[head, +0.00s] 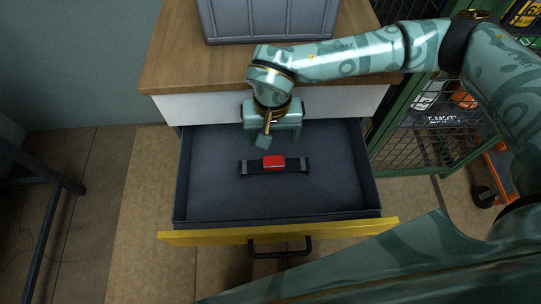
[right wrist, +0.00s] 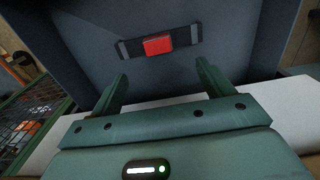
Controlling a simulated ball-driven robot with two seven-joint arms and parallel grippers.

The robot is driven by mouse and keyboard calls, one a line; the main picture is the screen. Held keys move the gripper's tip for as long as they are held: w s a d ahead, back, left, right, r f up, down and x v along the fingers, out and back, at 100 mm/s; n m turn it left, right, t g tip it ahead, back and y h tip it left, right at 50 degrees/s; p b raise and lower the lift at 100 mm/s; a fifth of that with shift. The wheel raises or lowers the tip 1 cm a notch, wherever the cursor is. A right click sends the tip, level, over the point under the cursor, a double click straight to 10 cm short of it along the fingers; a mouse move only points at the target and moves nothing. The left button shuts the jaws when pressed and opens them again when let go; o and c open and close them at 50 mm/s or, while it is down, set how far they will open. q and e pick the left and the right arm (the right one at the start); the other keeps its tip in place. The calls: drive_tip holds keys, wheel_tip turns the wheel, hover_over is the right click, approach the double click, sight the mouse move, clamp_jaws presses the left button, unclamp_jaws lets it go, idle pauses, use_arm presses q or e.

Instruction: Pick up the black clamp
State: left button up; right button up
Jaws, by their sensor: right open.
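The black clamp (head: 248,167) has a red block in its middle and lies flat on the floor of the open drawer. It also shows in the right wrist view (right wrist: 183,38), in front of the fingertips. My right gripper (head: 268,138) is over the rear part of the drawer, just behind the clamp in the head view. In the right wrist view its two fingers (right wrist: 163,71) are apart with nothing between them. The clamp is in full view and apart from the fingers. My left gripper is not in view.
The dark grey drawer (head: 340,195) has raised walls and a yellow front with a black handle (head: 281,248). Above it is a wooden top (head: 180,60) bearing a grey case (head: 270,20). A green mesh cage (head: 420,150) stands at right. The rest of the drawer floor is clear.

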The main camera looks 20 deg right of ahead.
drive_tip(key=b, duration=0.3)
hover_over(274, 163)
drive_tip(key=f, duration=0.8)
drive_tip(key=shift+a+f, duration=0.1)
drive_tip(key=shift+a, duration=0.2)
drive_tip(key=shift+f, duration=0.55)
drive_tip(key=f+b, duration=0.3)
drive_tip(key=f, duration=0.1)
drive_tip(key=shift+d+f, duration=0.1)
drive_tip(key=shift+d, duration=0.2)
drive_tip(key=shift+f, duration=0.25)
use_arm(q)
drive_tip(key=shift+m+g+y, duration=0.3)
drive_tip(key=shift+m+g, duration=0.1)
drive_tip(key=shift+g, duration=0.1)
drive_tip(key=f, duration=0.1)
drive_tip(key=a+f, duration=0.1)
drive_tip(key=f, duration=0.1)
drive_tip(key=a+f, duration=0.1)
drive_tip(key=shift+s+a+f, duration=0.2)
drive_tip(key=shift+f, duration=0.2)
use_arm(e)
drive_tip(key=shift+r, duration=0.15)
drive_tip(key=shift+c, duration=0.3)
drive_tip(key=c, duration=1)
drive_tip(key=shift+c, duration=0.4)
